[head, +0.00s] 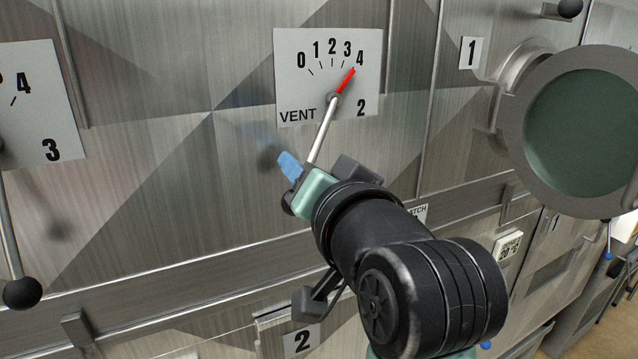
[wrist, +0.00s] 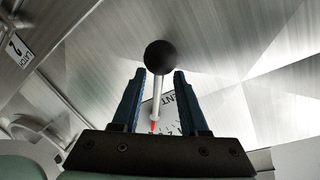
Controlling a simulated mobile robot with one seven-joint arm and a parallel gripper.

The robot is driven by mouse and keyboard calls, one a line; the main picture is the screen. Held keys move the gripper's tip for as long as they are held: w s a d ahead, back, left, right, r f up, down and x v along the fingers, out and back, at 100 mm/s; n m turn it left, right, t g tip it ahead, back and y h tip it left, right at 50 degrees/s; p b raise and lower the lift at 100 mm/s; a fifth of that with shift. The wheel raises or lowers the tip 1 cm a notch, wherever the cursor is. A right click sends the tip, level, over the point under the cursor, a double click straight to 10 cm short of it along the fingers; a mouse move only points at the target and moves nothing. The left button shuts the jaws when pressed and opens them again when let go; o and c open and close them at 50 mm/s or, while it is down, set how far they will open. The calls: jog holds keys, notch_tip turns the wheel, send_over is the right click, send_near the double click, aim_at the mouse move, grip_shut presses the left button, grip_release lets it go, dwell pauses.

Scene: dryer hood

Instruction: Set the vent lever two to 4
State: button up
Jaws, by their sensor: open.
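Vent lever two has a metal shaft (head: 321,132) slanting down and left from the pivot on its white dial plate (head: 288,92). Its red pointer (head: 346,80) points up and right at the 4 mark. The black knob (wrist: 160,57) shows whole in the wrist view, and in the head view it is mostly hidden behind my gripper (head: 302,176). My gripper is open, with one blue finger (wrist: 130,100) on each side of the shaft. Gaps show between the fingers and the shaft. The far finger is hidden in the head view.
Another dial plate, marked 3 (head: 42,105), is at the left, with its own lever knob (head: 22,293) hanging low. A round green window (head: 582,132) projects at the right. A ledge (head: 190,258) runs below the dials. The panel left of dial two is clear.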

jog(key=b+v, duration=0.4)
jog(key=v, duration=0.8)
jog(key=shift+s, duration=0.3)
jog(key=shift+d+b, duration=0.15)
jog(key=shift+b, duration=0.15)
jog(key=shift+s+a+r+n+t+h+b, duration=0.1)
jog(key=shift+s+r+n+t+h+b, duration=0.45)
jog(key=shift+t+h+b, duration=0.85)
jog(key=shift+s+a+r+n+t+h+b, duration=0.1)
jog(key=shift+s+r+n+t+h+b, duration=0.35)
jog(key=shift+t+b, duration=1.6)
jog(key=shift+s+a+r+n+t+h+b, duration=0.1)
jog(key=shift+s+r+n+t+h+b, duration=0.2)
jog(key=shift+s+r+t+h+b, duration=1.5)
jog(key=shift+w+f+t+y+p, duration=0.55)
jog(key=shift+w+f+t+p, duration=0.3)
jog(key=shift+w+f, duration=0.25)
jog(key=shift+a, duration=0.1)
